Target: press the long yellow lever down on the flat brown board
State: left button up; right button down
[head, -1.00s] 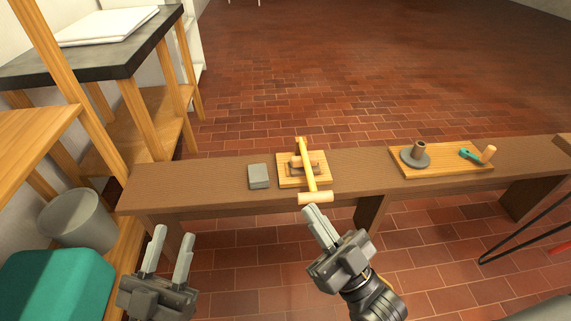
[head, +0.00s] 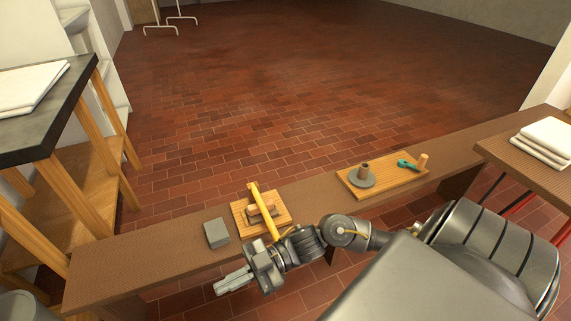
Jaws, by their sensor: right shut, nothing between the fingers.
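The long yellow lever (head: 261,207) lies across a small light-brown wooden board (head: 283,208) on the bench, over a wooden block (head: 253,210) in its middle. Its near end is hidden behind my right gripper and wrist, so I cannot tell whether they touch it or how high that end is. My right gripper (head: 218,289) is shut and empty at the bench's near edge, left of the lever's near end. Its fingers point left. My left gripper is out of view.
A grey block (head: 217,233) sits left of the board. Another wooden board (head: 350,186) further right carries a grey disc (head: 362,180) with a peg and a teal piece (head: 407,165). A side table with folded white cloth (head: 548,139) stands right. Open tiled floor lies beyond.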

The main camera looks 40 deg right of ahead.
jog(key=w+d+r+m+g+h+p, duration=0.15)
jog(key=d+h, duration=0.25)
jog(key=d, duration=1)
jog(key=w+d+r+m+g+h+p, duration=0.1)
jog(key=w+d+r+m+h+p, duration=0.25)
jog(key=d, duration=1.05)
jog(key=shift+n+h, duration=0.3)
jog(key=shift+h, duration=0.05)
jog(key=x, duration=0.4)
jog(key=s+d+f+b+x, duration=0.1)
jog(key=x, duration=0.7)
jog(key=shift+s+f+b, duration=0.35)
jog(key=shift+f+b, duration=0.05)
jog(key=shift+f, duration=0.15)
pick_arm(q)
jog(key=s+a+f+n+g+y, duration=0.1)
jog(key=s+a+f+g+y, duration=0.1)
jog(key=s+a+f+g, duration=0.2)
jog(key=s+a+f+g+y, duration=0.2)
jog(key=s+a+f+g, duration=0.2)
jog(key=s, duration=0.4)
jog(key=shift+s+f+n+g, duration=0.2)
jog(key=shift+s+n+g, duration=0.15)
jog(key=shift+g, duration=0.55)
pick_arm(e)
jog(key=shift+s+f, duration=0.1)
jog(key=shift+f, duration=0.3)
